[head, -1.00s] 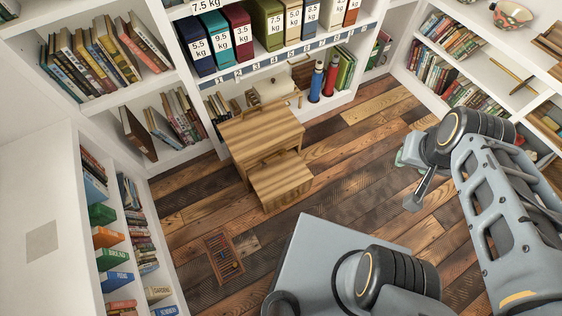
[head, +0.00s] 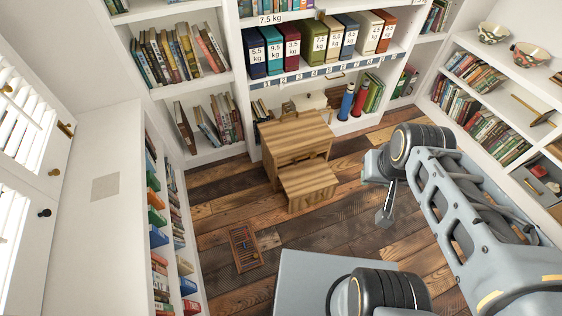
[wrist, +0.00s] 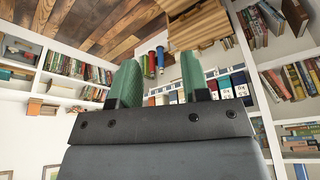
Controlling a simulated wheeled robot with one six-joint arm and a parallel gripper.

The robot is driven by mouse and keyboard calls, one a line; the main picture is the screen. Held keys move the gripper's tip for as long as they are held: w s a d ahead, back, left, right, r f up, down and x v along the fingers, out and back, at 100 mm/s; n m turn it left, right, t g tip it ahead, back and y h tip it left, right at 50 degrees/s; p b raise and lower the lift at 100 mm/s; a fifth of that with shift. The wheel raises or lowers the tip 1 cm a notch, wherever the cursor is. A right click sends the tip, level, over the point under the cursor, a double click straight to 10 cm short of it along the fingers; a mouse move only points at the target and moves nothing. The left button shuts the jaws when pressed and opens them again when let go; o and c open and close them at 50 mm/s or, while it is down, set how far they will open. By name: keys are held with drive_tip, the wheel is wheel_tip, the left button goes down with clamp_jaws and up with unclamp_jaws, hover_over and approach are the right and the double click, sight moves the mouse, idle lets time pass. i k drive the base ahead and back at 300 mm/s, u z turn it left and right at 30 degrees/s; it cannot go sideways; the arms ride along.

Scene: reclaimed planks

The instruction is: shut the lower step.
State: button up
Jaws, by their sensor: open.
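A striped wooden step unit (head: 295,135) stands on the plank floor in front of the back shelves. Its lower step (head: 308,183) sticks out from the front, below the taller upper part. My gripper (head: 385,213) hangs to the right of the step unit, apart from it and touching nothing that I can see. In the wrist view my gripper (wrist: 162,80) has its two green fingers spread apart with nothing between them. That view is turned over, and part of the wooden unit (wrist: 198,28) shows beyond the fingers.
A small slatted wooden tray (head: 244,248) lies on the floor at front left. A blue bottle (head: 346,102) and a red bottle (head: 360,99) stand on the back shelf. Bookshelves line the left, back and right. Floor is clear between the step unit and my arm.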

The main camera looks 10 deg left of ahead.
sight(311, 181)
drive_tip(key=u, duration=0.35)
drive_tip(key=i, duration=1)
drive_tip(key=u, duration=0.55)
drive_tip(key=k, duration=1.25)
drive_tip(key=z, duration=0.5)
drive_tip(key=i, duration=0.45)
drive_tip(key=u, duration=0.05)
drive_tip(key=k, duration=0.45)
drive_tip(key=u, duration=0.15)
drive_tip(key=i, duration=0.4)
drive_tip(key=u, duration=0.05)
